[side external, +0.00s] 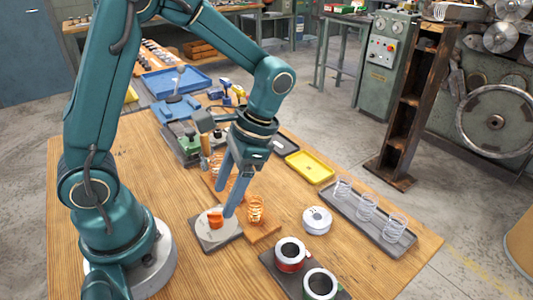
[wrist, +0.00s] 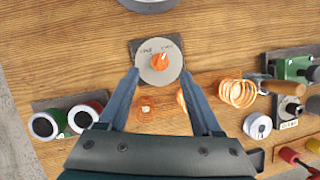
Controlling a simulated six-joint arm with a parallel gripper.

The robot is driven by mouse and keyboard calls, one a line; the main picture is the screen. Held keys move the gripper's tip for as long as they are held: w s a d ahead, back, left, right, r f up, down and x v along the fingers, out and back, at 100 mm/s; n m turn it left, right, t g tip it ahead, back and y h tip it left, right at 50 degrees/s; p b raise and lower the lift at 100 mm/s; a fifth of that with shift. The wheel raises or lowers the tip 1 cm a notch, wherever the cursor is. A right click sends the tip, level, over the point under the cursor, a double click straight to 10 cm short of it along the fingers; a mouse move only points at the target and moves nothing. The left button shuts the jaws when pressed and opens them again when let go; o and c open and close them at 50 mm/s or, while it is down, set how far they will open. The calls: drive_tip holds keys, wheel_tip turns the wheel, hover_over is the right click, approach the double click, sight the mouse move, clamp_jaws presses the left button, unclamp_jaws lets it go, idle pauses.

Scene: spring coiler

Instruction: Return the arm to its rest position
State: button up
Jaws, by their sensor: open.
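My gripper (side external: 226,196) is open and empty, pointing down over the front of the wooden bench. It hangs close to a round pale dial with an orange knob (side external: 215,219), which sits on a dark square plate. In the wrist view the two fingers of my gripper (wrist: 160,73) are spread apart. The orange knob (wrist: 160,62) shows just ahead of and between their tips. I cannot tell the exact height of the tips above the dial. My arm is bent over the bench from its base at the left.
Orange coil springs (side external: 256,209) stand on a wooden board beside the fingers. A red-and-black spool (side external: 290,254) and a green one (side external: 320,284) stand in front. A white round piece (side external: 317,219), a tray with clear springs (side external: 407,240) and a yellow tray (side external: 310,167) lie to the right.

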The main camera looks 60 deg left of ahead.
drive_tip(key=shift+w+r, duration=0.1)
drive_tip(key=shift+r, duration=0.05)
wheel_tip(320, 180, up, 9)
drive_tip(key=s+d+n+t+h, duration=0.1)
drive_tip(key=s+d+n+t, duration=0.1)
drive_tip(key=t, duration=0.7)
drive_tip(key=shift+s+f+n+t+h, duration=0.2)
drive_tip(key=shift+s+n+t+h, duration=0.2)
drive_tip(key=shift+s, duration=0.05)
idle(0.3)
